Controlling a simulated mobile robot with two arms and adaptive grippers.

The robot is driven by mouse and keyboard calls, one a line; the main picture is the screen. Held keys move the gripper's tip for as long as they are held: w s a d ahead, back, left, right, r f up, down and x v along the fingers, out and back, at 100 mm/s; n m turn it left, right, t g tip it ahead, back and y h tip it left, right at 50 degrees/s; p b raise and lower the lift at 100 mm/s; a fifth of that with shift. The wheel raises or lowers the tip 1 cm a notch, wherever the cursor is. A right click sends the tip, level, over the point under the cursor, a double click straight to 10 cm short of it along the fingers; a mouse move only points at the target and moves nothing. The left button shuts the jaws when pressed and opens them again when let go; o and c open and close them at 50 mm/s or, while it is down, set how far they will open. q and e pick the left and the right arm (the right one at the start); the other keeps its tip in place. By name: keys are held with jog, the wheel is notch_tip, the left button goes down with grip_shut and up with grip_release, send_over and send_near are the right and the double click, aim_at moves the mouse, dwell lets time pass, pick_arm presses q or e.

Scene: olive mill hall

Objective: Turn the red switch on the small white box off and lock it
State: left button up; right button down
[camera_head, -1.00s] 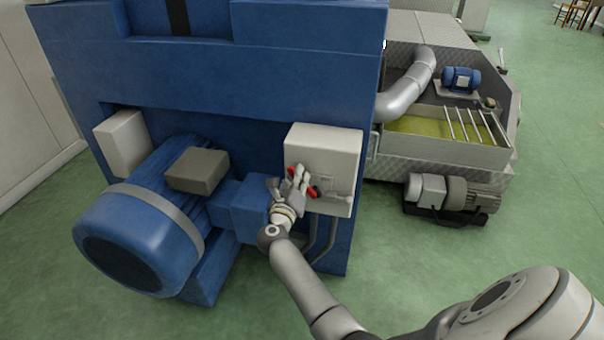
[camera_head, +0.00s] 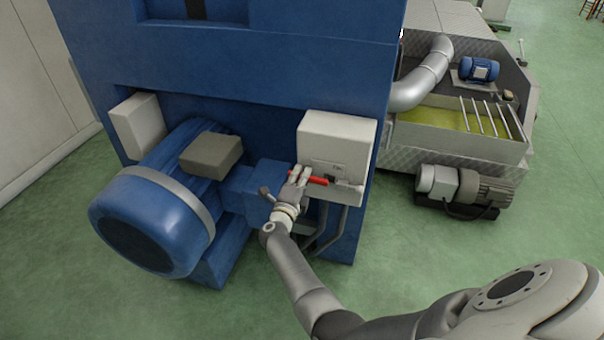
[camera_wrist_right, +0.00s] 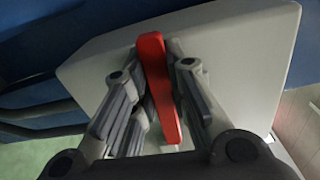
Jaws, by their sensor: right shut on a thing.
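The white box (camera_head: 337,140) is mounted on the front of the blue machine. Its red switch handle (camera_head: 317,181) lies near level across the lower front of the box in the head view. My right gripper (camera_head: 298,177) is at the box, shut on the handle, and hides part of it. In the right wrist view the long red handle (camera_wrist_right: 161,85) runs between the two fingers of the gripper (camera_wrist_right: 155,68), with the white box (camera_wrist_right: 235,60) behind it. A small grey part (camera_head: 351,187) sits just right of the handle; I cannot tell what it is. My left gripper is out of view.
A big blue motor (camera_head: 150,215) stands left of my right forearm. Another white box (camera_head: 137,126) is at the far left of the machine. Grey conduits (camera_head: 327,225) run down below the switch box. A steel vat (camera_head: 455,145) and a grey pump (camera_head: 465,188) stand to the right. Green floor is open in front.

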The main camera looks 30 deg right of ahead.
jog(key=shift+f+n, duration=0.3)
jog(key=shift+f, duration=0.1)
jog(key=c, duration=1.4)
grip_release()
